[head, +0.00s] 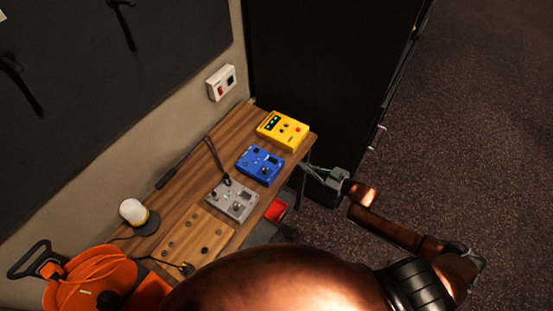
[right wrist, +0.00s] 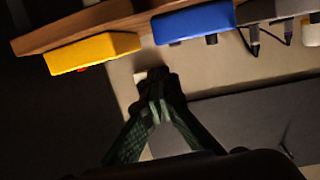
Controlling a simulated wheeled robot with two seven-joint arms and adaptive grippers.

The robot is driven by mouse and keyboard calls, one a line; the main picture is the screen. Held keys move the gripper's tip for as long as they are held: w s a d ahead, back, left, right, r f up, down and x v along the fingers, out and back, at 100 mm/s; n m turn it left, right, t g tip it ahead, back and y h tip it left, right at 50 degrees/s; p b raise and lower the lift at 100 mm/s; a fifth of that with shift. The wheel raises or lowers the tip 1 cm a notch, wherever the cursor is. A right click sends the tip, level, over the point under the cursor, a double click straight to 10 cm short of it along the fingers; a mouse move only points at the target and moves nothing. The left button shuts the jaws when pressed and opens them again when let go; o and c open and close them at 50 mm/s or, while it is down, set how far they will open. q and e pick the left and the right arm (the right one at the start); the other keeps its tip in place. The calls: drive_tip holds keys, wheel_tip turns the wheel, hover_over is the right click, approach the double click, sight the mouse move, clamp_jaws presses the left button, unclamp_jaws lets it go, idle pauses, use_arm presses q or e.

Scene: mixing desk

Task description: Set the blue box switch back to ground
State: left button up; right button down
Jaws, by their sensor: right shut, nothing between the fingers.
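The blue box (head: 259,166) sits on the wooden desk between the yellow box and the grey box. Small dark controls show on its top; its switch is too small to tell its setting. In the right wrist view the blue box (right wrist: 194,24) is at the top, seen from the side. My right gripper (head: 306,165) is just off the desk's right edge, apart from the blue box. In the right wrist view its fingertips (right wrist: 155,84) meet, shut and empty, below the gap between the yellow and blue boxes. My left gripper is not in view.
The yellow box (head: 283,131) stands at the desk's far end. The grey box (head: 232,201) with a cable plugged in is nearer. A white lamp (head: 134,212) and an orange cable reel (head: 92,282) are at left. A wall socket (head: 221,83) is behind.

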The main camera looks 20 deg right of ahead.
drive_tip(key=shift+n+y, duration=0.3)
drive_tip(key=shift+y, duration=0.3)
drive_tip(key=a+r, duration=0.1)
drive_tip(key=r, duration=0.1)
drive_tip(key=a+r, duration=0.1)
drive_tip(key=r, duration=0.1)
drive_tip(key=shift+s+a, duration=0.3)
drive_tip(key=shift+s, duration=0.1)
drive_tip(key=shift+w, duration=0.1)
drive_tip(key=p, duration=0.1)
hover_over(277, 163)
drive_tip(key=shift+f, duration=0.5)
wheel_tip(277, 163, down, 3)
drive_tip(key=shift+r, duration=0.15)
drive_tip(key=shift+a+f, duration=0.1)
drive_tip(key=shift+f, duration=0.65)
